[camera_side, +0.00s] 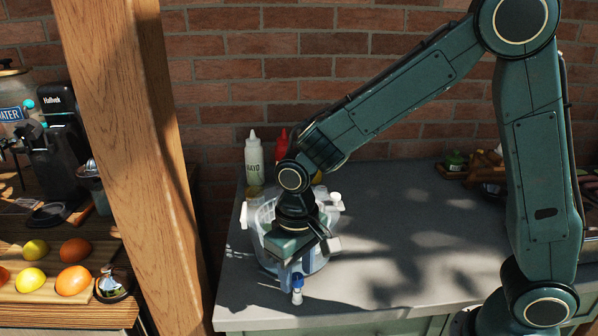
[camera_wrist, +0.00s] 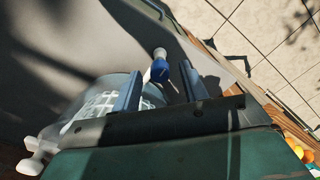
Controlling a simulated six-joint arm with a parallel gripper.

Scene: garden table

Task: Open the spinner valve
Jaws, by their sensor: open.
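The spinner (camera_side: 262,215) is a clear round tub with white handles, standing near the front left of the grey counter. In the wrist view its clear wall and white basket (camera_wrist: 98,104) show at left. The valve (camera_side: 297,284) is a small blue and white tap at the tub's front, close to the counter's front edge. My gripper (camera_side: 288,272) points down over the front of the tub, just left of the valve, and hides part of the tub. In the wrist view my open gripper (camera_wrist: 162,78) has its two fingers on either side of the blue valve (camera_wrist: 160,70), with gaps showing.
A mayo bottle (camera_side: 254,160) and a red bottle (camera_side: 281,147) stand behind the spinner. A wooden post (camera_side: 130,130) rises left of the counter (camera_side: 400,240). The counter right of the spinner is clear. Fruit (camera_side: 74,280) lies on a board beyond the post.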

